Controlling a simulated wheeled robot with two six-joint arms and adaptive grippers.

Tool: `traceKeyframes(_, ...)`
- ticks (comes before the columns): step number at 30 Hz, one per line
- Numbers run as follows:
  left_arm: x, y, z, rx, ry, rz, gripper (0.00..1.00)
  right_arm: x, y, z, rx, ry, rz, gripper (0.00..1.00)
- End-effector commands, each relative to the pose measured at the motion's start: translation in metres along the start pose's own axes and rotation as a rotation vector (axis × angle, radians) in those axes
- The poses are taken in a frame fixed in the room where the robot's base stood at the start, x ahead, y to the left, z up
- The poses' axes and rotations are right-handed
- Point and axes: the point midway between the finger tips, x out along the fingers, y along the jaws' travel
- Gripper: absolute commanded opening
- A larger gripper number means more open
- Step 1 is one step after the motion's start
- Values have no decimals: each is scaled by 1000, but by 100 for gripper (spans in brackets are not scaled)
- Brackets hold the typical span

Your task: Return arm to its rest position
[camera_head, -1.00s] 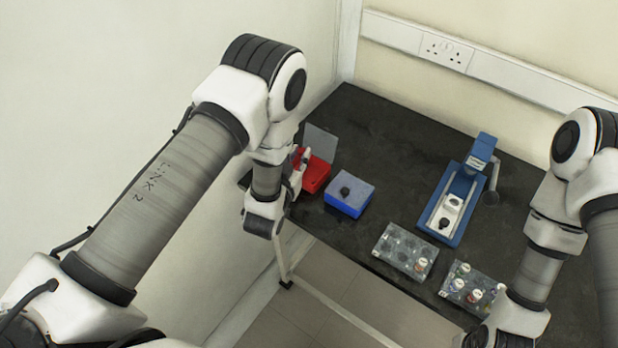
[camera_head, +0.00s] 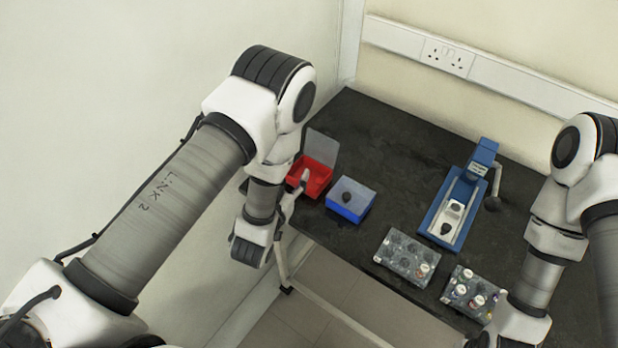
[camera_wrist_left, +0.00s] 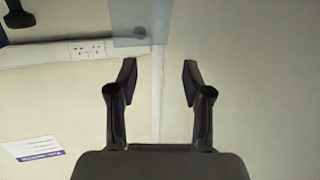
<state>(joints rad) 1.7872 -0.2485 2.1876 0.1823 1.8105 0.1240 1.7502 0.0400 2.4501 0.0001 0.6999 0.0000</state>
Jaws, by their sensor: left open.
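My left arm comes in from the left in the head view, its elbow high over the wall side of the table. My left gripper (camera_head: 303,182) is mostly hidden behind its own wrist, near the red box (camera_head: 318,178). In the left wrist view the gripper (camera_wrist_left: 159,78) shows two dark fingers apart with nothing between them, facing the wall. My right arm stands at the right edge of the head view, bent downward. The right gripper's fingers cannot be made out at the bottom edge.
A wall is close on the left. The table middle is clear.

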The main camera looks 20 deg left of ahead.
Motion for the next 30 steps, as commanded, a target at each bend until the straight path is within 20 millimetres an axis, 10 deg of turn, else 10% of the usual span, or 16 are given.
traceKeyframes(18, -21, 0, 0, -1, 0, 0, 50, 0, 0, 0, 0, 0, 0, 0)
traceKeyframes(23, -27, -32, 8, -28, -35, -72, 50, 0, 0, 0, 0, 0, 0, 0)
traceKeyframes(30, -112, -75, 124, -104, -688, -169, 50, 0, 0, 0, 0, 0, 0, 0)
